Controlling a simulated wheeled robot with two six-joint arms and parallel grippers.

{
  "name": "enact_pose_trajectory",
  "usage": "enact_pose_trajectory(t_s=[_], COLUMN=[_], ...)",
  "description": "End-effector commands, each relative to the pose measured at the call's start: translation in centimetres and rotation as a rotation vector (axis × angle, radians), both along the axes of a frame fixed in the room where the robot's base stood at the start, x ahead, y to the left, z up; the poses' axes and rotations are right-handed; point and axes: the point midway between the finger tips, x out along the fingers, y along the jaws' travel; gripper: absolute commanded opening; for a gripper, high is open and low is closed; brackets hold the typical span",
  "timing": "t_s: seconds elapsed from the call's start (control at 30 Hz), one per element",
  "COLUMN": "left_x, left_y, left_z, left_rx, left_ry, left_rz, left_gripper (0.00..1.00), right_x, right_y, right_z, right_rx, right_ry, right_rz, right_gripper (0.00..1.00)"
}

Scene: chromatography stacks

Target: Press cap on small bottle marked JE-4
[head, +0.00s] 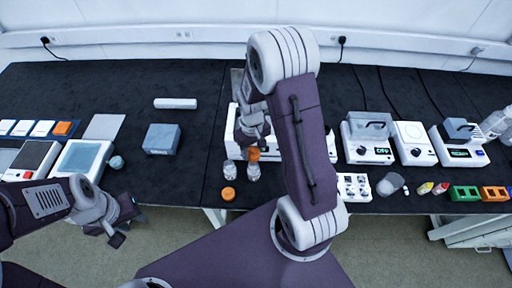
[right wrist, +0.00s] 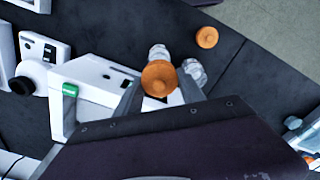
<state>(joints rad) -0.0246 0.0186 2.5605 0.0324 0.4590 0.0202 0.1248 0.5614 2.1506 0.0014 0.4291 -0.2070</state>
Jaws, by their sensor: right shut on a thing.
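My right gripper (head: 252,150) is shut on an orange cap (right wrist: 158,78), which shows between its fingers in the right wrist view. In the head view the held cap (head: 253,155) is right over a small clear bottle (head: 253,173); I cannot tell whether they touch. A second small clear bottle (head: 230,170) stands just to its left. Another orange cap (head: 228,194) lies on the table near the front edge; it also shows in the right wrist view (right wrist: 207,37). The marking JE-4 is not readable. My left gripper (head: 126,230) is open and empty, off the table's front edge.
A white instrument (head: 240,120) stands behind the bottles, partly hidden by my right arm. A grey-blue box (head: 162,139) and a white bar (head: 175,103) lie to the left. A white rack (head: 353,187) and several devices are to the right. The dark table is clear between box and bottles.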

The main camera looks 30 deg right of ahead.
Motion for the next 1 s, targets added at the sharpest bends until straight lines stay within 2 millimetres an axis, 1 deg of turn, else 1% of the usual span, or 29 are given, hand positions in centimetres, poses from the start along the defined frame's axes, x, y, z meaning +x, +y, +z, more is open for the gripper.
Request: enact_pose_trajectory(t_s=[0.17, 0.43, 0.6, 0.7, 1.0], left_x=[0.0, 0.0, 0.0, 0.0, 0.0], left_y=[0.0, 0.0, 0.0, 0.0, 0.0], left_z=[-1.4, -4.7, -5.5, -5.6, -5.5], left_rx=[0.0, 0.0, 0.0, 0.0, 0.0], left_ry=[0.0, 0.0, 0.0, 0.0, 0.0], left_rz=[0.0, 0.0, 0.0, 0.0, 0.0], left_gripper=[0.36, 0.36, 0.36, 0.36, 0.36], right_x=[0.0, 0.0, 0.0, 0.0, 0.0], right_y=[0.0, 0.0, -0.1, -0.1, -0.1], right_z=[-1.4, -4.7, -6.1, -6.3, -6.2], right_rx=[0.0, 0.0, 0.0, 0.0, 0.0], right_ry=[0.0, 0.0, 0.0, -0.001, -0.001], right_rz=[-0.001, -0.002, -0.002, -0.002, -0.002], right_gripper=[0.08, 0.08, 0.08, 0.08, 0.08])
